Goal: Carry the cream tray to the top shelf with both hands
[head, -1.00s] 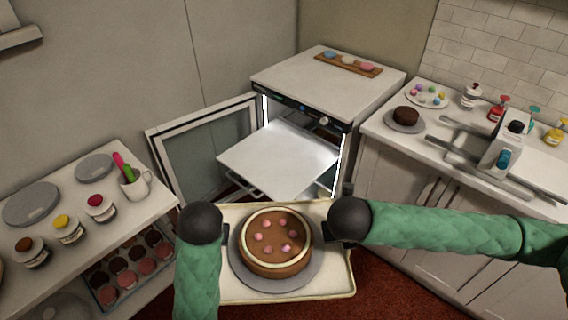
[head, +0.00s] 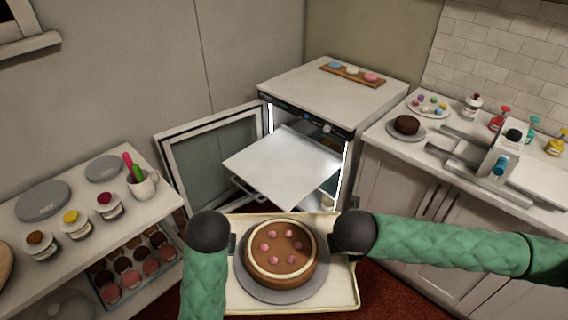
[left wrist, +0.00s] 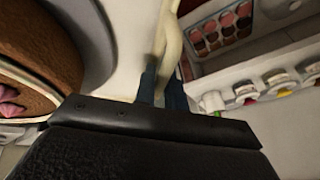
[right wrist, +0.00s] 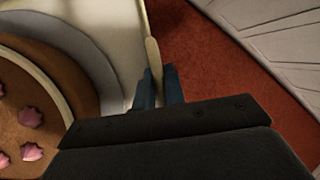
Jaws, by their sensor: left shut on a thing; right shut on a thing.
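The cream tray (head: 345,288) is held level in front of me in the head view. On it a grey round board (head: 250,286) bears a brown cake (head: 290,272) with pink dollops. My left gripper (head: 232,243) is shut on the tray's left rim; in the left wrist view its fingers (left wrist: 163,85) pinch the rim. My right gripper (head: 330,243) is shut on the right rim; its fingers (right wrist: 158,85) pinch it in the right wrist view. Ahead stands an open white fridge-like cabinet (head: 345,88) with a pulled-out pale shelf (head: 283,165). Its lower inside is mostly hidden.
The cabinet's glass door (head: 212,155) hangs open to the left. A left counter (head: 75,215) holds jars, grey discs and a mug (head: 143,185). Pink and blue items sit on a board (head: 352,75) atop the cabinet.

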